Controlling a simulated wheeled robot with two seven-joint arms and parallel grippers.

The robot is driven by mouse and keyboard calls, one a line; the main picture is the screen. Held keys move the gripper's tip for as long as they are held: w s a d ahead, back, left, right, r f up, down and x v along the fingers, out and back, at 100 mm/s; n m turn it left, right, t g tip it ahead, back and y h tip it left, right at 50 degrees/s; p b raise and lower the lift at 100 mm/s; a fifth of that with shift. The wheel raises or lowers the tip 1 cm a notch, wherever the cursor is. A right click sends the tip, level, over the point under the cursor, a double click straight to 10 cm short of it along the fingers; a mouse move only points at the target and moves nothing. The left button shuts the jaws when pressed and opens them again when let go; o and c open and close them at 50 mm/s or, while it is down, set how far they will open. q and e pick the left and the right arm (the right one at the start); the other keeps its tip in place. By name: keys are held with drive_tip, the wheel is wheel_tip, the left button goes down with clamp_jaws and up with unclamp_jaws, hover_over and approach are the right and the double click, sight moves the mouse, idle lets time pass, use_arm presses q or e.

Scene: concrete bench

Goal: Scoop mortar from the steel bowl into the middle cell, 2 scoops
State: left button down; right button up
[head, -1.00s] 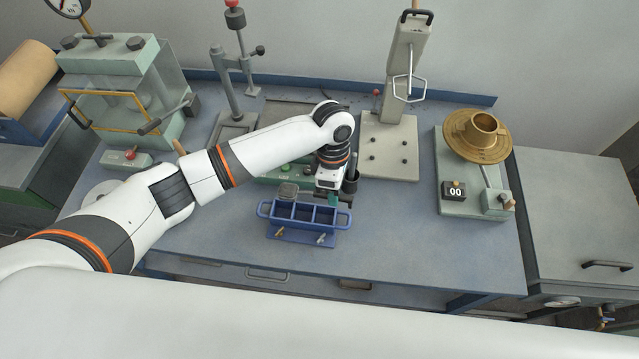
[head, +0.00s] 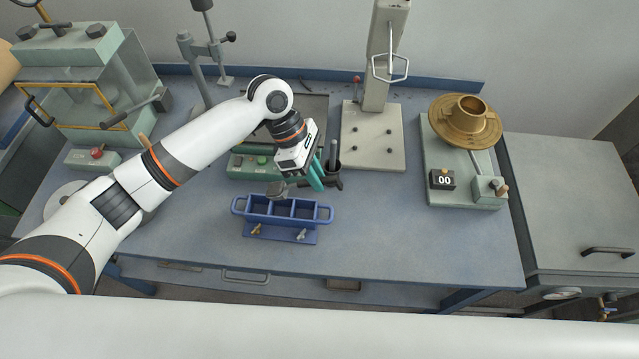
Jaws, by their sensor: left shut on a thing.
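The blue mould (head: 326,213) stands near the front middle of the bench, with three cells side by side and a handle at each end. My left gripper (head: 316,176), with teal fingers, is behind and above the mould's right part. It is shut on a scoop (head: 277,190), whose grey head is over the back edge of the mould, near the left and middle cells. I cannot tell what the scoop holds. The cells look dark inside, and their floors are hard to see. I cannot make out the steel bowl. My right gripper is not in view.
A dark holder with tools (head: 332,165) stands close behind my left gripper. A pale stand (head: 372,150) and a brass flow table (head: 465,122) are to the right. The bench front right is clear.

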sight(287, 186)
use_arm(q)
drive_tip(key=shift+a+f+b, duration=0.15)
drive_tip(key=shift+a+b, duration=0.1)
drive_tip(key=shift+b, duration=0.1)
drive_tip(key=shift+a+r+h+p, duration=0.55)
drive_tip(key=shift+h+p, duration=0.15)
drive_tip(key=shift+p, duration=0.3)
drive_tip(key=a+h, duration=0.1)
drive_tip(key=h, duration=0.1)
drive_tip(key=a+h, duration=0.1)
drive_tip(key=shift+w+a+r+g+p, duration=0.2)
drive_tip(key=shift+a+r+g+p, duration=0.1)
drive_tip(key=shift+g+p, duration=0.1)
drive_tip(key=shift+a+r+m+h, duration=0.1)
drive_tip(key=shift+a+m+h, duration=0.2)
drive_tip(key=shift+a+h, duration=0.5)
drive_tip(key=shift+w+a+r+g+h+b, duration=0.15)
drive_tip(key=shift+a+r+g+h+b, duration=0.15)
drive_tip(key=shift+h, duration=0.3)
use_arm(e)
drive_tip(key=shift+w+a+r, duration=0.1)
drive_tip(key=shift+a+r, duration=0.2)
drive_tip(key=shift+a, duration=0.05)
use_arm(q)
drive_tip(key=shift+d+f, duration=0.1)
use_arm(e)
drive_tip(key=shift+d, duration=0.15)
